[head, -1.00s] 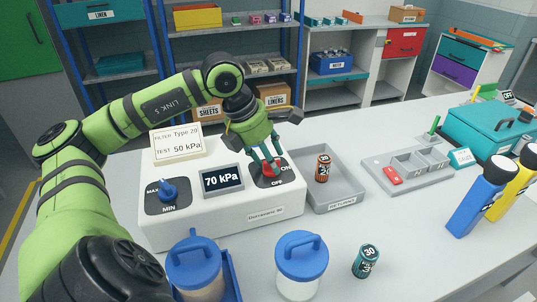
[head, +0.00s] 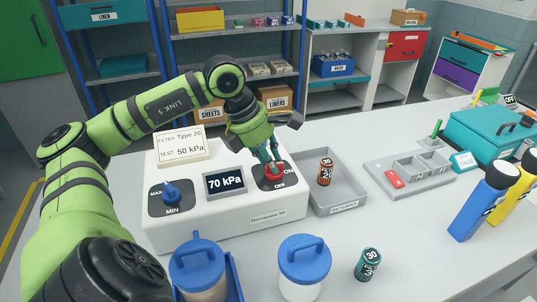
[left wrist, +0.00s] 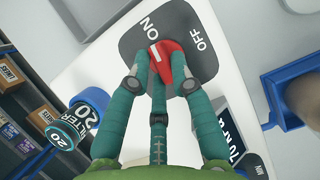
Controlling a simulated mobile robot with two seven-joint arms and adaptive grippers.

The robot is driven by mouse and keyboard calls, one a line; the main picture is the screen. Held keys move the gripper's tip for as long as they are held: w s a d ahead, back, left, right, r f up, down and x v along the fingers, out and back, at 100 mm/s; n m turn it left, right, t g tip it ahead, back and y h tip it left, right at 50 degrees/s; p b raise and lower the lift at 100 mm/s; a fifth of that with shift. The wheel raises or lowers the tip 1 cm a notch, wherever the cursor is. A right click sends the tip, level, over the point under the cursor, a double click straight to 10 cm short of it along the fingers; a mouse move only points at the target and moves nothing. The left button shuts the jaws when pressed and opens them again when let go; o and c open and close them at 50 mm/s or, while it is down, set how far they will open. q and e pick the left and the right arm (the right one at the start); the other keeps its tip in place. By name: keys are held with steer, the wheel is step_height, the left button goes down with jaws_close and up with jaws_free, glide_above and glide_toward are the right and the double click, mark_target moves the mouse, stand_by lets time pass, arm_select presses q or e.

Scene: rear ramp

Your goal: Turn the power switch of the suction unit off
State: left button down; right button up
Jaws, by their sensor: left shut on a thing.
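The suction unit (head: 165,229) is a white box with a 70 kPa display (head: 225,183). Its power switch (head: 275,169) is a red knob on a dark plate marked ON and OFF, at the box's right end. My left gripper (head: 271,157) reaches down over the plate, shut on the knob. In the left wrist view the teal fingertips (left wrist: 161,83) sit on either side of the red knob (left wrist: 165,50). A white mark on the knob shows near the ON label; the fingers partly hide the knob. My right gripper is not in view.
A blue MAX/MIN dial (head: 171,192) is at the unit's left. A grey returns tray (head: 357,194) with an orange-banded canister (head: 325,172) stands close on the right. Blue-lidded jars (head: 304,259) and a teal canister (head: 368,264) stand in front.

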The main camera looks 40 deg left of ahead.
arm_select(q)
steer(key=m, duration=0.1)
steer(key=m+g+h+p, duration=0.1)
steer(key=m, duration=0.1)
steer(key=m+p, duration=0.1)
steer(key=m, duration=0.1)
steer(key=shift+w+d+r, duration=0.15)
steer(key=shift+w, duration=0.15)
steer(key=m+g, duration=0.1)
steer(key=m, duration=0.1)
steer(key=m+p, duration=0.1)
steer(key=m, duration=0.1)
steer(key=shift+w+g+h, duration=0.15)
steer(key=shift+g+h, duration=0.25)
steer(key=m, duration=0.1)
steer(key=m+g, duration=0.1)
steer(key=m, duration=0.1)
steer(key=shift+w+d+f, duration=0.1)
steer(key=shift+d+f, duration=0.05)
steer(key=shift+f, duration=0.1)
steer(key=m+g, duration=0.1)
steer(key=m, duration=0.2)
steer(key=shift+f+m+g, duration=0.1)
steer(key=shift+m+g, duration=0.3)
steer(key=shift+m, duration=0.4)
steer(key=shift+d+f, duration=0.1)
steer(key=c, duration=1.2)
jaws_free()
steer(key=shift+o, duration=0.5)
steer(key=shift+d, duration=0.15)
